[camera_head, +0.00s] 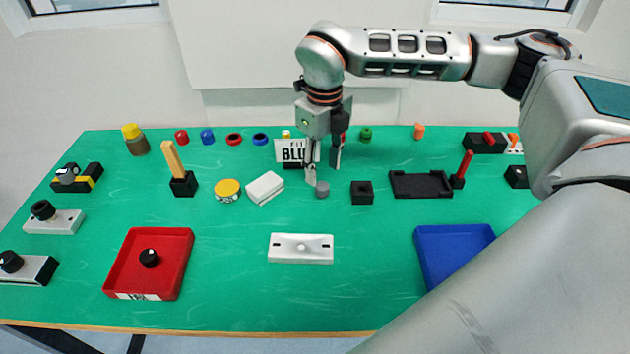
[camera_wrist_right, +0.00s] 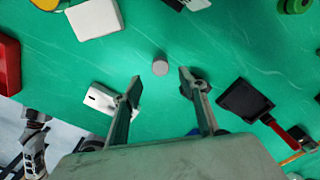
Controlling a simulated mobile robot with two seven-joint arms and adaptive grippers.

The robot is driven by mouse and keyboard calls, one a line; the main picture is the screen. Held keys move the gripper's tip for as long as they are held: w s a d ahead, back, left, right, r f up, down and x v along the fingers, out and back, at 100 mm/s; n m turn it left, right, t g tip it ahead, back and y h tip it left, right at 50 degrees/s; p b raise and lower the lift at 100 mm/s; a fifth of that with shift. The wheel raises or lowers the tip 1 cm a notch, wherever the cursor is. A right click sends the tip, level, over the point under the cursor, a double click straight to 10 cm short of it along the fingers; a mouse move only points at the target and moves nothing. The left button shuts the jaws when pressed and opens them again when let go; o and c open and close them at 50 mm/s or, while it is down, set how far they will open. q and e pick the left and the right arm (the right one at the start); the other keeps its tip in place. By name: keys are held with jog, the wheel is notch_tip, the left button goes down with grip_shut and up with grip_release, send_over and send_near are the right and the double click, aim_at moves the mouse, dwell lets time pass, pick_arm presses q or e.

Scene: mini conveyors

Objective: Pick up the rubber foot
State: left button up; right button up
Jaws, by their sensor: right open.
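I take the small grey cylinder (camera_head: 322,188) on the green table to be the rubber foot. It stands upright near the middle, and it also shows in the right wrist view (camera_wrist_right: 160,66). My right gripper (camera_head: 323,170) is open and empty above the table, its fingers pointing down just behind and above the grey cylinder. In the right wrist view the cylinder appears between and slightly beyond the two fingertips (camera_wrist_right: 160,78), apart from both. My left gripper is not in view.
A black block (camera_head: 361,193) stands close right of the cylinder, and a white box (camera_head: 265,188) lies to its left. A white sign (camera_head: 290,152) stands behind. A white plate (camera_head: 301,259) lies in front. A red tray (camera_head: 113,268) and a blue tray (camera_head: 455,231) flank the front.

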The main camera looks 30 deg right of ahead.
aim_at(323, 186)
jog(key=shift+s+f, duration=0.2)
jog(key=shift+f, duration=0.75)
jog(key=f, duration=0.5)
jog(key=shift+w, duration=0.2)
jog(key=c, duration=1)
